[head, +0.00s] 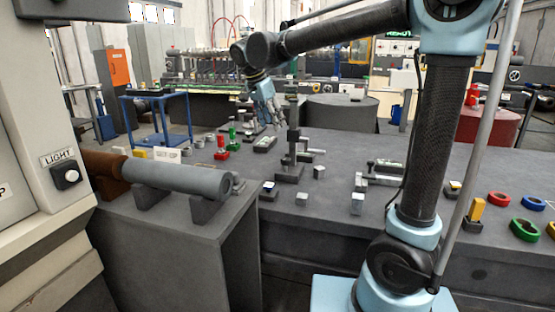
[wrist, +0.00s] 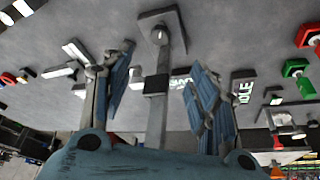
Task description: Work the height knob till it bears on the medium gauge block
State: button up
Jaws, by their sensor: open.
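The height gauge (head: 292,135) is a dark upright post on a flat base on the grey bench. In the wrist view its post (wrist: 165,115) stands in the gap between my fingers, with a dark slider (wrist: 156,84) on it. My gripper (head: 268,112) is open and empty, just left of the post's upper part in the head view; its fingers also show in the wrist view (wrist: 162,85). I cannot make out the height knob clearly. Small grey blocks (head: 302,199), (head: 319,172), (head: 357,203) stand in front of and beside the gauge; I cannot tell which is the medium gauge block.
Red (head: 221,149) and green (head: 233,138) stands are left of the gauge. A metal device (head: 380,172) lies to its right. A grey cylinder (head: 180,180) rests on the nearer left table. Coloured rings (head: 499,199) lie at the far right. Some bench between is clear.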

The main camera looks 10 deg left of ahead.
aim_at(286, 159)
jog(key=shift+m, duration=0.3)
jog(key=x, duration=1.7)
jog(key=shift+w, duration=0.15)
jog(key=shift+r, duration=0.1)
jog(key=c, duration=1.1)
